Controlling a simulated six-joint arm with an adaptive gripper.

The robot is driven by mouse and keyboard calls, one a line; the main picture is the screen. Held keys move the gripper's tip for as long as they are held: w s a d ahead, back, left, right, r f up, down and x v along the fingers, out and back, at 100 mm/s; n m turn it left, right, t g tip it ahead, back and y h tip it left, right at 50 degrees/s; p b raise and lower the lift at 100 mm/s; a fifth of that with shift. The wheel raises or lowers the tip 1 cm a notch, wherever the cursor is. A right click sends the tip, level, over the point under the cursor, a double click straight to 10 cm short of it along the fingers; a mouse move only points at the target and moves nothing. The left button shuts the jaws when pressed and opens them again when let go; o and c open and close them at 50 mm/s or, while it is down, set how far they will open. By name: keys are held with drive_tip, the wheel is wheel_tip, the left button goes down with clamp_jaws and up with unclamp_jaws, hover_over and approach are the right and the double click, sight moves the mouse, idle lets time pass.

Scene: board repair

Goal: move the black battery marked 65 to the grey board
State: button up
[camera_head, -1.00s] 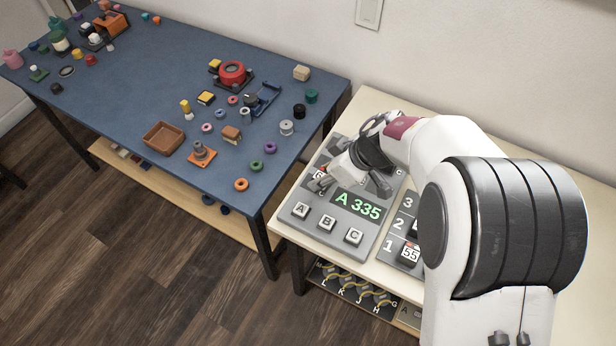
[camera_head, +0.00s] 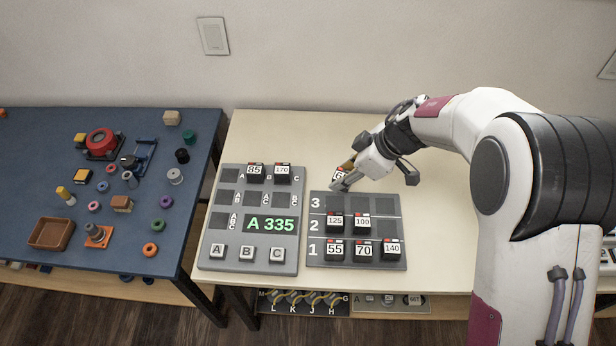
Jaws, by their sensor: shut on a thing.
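My gripper (camera_head: 349,180) is shut on a small battery (camera_head: 338,175) with a white label. A 6 seems to show on it, but the fingers cover the rest of the number. Gripper and battery appear at the back edge of the dark grey board (camera_head: 383,205) with rows 1, 2 and 3, near row 3. Whether the battery touches anything is unclear. A lighter grey panel (camera_head: 208,253) on the left has a display reading A 335. Black batteries 85 (camera_head: 254,173) and 170 (camera_head: 282,174) sit in its top row.
The numbered board holds batteries 125 (camera_head: 335,224) and 100 (camera_head: 362,224) in row 2, and 55, 70 and 140 in row 1. Buttons A, B and C line the panel's front. A cluttered blue table (camera_head: 30,200) stands left, beyond a gap.

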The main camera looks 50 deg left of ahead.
drive_tip(key=w+d+r+n+g, duration=0.1)
drive_tip(key=d+n, duration=0.1)
drive_tip(key=d, duration=0.4)
drive_tip(key=w+d+r+n+g+h, duration=0.1)
drive_tip(key=w+d+n, duration=0.1)
drive_tip(key=d, duration=0.5)
drive_tip(key=shift+w+d, duration=0.25)
drive_tip(key=shift+d, duration=0.05)
drive_tip(key=shift+f, duration=0.3)
drive_tip(key=shift+f, duration=4.25)
drive_tip(key=shift+f, duration=0.5)
drive_tip(key=o, duration=1.2)
drive_tip(key=shift+o, duration=0.2)
